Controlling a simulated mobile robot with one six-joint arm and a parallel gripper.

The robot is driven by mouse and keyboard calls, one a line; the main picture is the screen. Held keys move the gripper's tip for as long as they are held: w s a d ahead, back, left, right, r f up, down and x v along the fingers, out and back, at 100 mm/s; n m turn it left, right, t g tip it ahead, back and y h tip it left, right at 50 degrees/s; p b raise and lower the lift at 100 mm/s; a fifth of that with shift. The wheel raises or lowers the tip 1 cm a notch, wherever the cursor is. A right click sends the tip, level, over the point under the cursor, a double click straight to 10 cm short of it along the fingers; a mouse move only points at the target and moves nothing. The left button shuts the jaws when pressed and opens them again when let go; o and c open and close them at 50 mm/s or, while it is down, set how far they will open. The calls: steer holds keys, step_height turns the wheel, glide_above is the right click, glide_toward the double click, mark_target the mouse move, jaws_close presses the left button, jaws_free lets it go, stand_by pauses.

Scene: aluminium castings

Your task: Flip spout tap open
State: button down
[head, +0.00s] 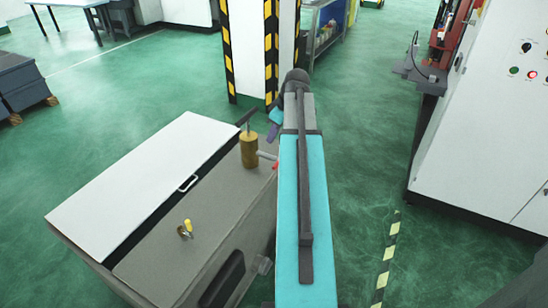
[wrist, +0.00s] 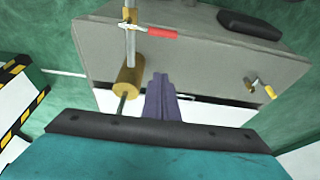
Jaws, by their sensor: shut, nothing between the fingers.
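The spout (wrist: 130,45) is a pale metal pipe running out from a brass cylinder (wrist: 128,82). Its tap has a red lever (wrist: 162,32), which lies crosswise to the pipe in the wrist view. In the head view, the brass cylinder (head: 249,150) stands on the grey tank, and only a small bit of the red lever (head: 275,165) shows beside my teal arm. My purple gripper (wrist: 160,78) is shut and empty, beside the brass cylinder and apart from the red lever in the wrist view. In the head view, my gripper (head: 273,132) is partly hidden by the arm.
The grey tank (head: 165,265) has a white lid (head: 130,175) with a handle. A yellow-handled valve (head: 187,228) sits on its top. A striped column (head: 250,50) stands beyond my arm.

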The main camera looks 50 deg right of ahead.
steer(key=shift+s+d, duration=0.15)
steer(key=shift+f, duration=0.1)
step_height(320, 180, down, 10)
steer(key=p, duration=0.3)
steer(key=shift+s+d, duration=0.2)
steer(key=shift+s, duration=0.1)
stand_by(0.7)
